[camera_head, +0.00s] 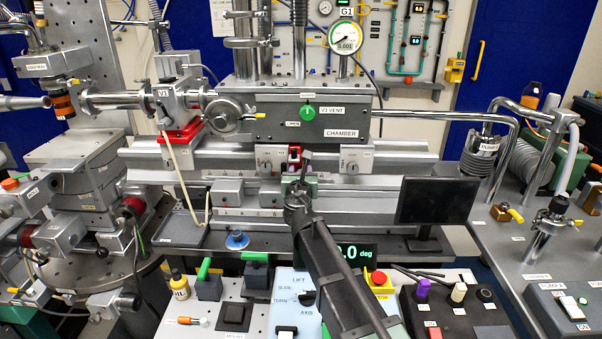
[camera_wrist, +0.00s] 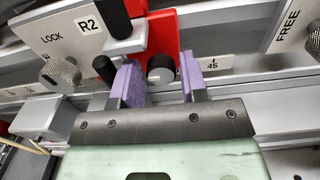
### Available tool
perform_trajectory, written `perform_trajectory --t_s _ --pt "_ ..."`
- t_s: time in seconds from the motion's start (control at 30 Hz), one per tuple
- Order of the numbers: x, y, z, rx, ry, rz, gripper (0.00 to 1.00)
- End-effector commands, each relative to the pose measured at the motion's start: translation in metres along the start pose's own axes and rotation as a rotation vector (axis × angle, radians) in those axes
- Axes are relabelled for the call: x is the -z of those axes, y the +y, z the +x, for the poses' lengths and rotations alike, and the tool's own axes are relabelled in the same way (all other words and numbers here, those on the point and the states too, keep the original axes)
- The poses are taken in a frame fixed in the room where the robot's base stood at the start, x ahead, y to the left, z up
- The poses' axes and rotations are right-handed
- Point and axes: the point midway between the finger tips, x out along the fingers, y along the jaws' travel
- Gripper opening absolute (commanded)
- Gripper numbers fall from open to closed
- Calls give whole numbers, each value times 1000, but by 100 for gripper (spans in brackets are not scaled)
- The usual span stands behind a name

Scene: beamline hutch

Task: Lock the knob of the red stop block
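The red stop block (camera_wrist: 170,30) sits on the grey rail in the wrist view. A dark round knob with a pale face (camera_wrist: 160,68) is at its lower front. My gripper (camera_wrist: 159,82) is open, with one purple-padded finger on each side of this knob and gaps visible on both sides. Whether the fingertips reach around the knob in depth is unclear. Another black knob (camera_wrist: 104,67) lies just left of the left finger. In the head view the red block (camera_head: 295,153) shows below the chamber, partly hidden behind my gripper (camera_head: 299,180).
A plate marked LOCK and R2 (camera_wrist: 72,36) with a knurled knob (camera_wrist: 60,72) stands left of the block. A plate marked FREE (camera_wrist: 290,22) is at right. A dark monitor (camera_head: 436,200) stands right of my arm, and a control panel (camera_head: 290,295) lies below.

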Motion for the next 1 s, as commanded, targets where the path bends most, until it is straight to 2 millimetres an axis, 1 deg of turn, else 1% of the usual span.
perform_trajectory --t_s 0.03,0.07,0.27,0.4,0.5,0.6,0.8,1.0 --pt "0 0 5 1 0 0 40" --pt "0 0 6 0 0 0 40" --pt "0 0 5 0 0 1 40" --pt "0 0 5 0 0 1 19" --pt "0 0 5 0 0 1 6" --pt "0 0 5 0 0 34 6" --pt "0 -1 5 0 1 241 6" --pt "0 -1 5 0 1 268 6"
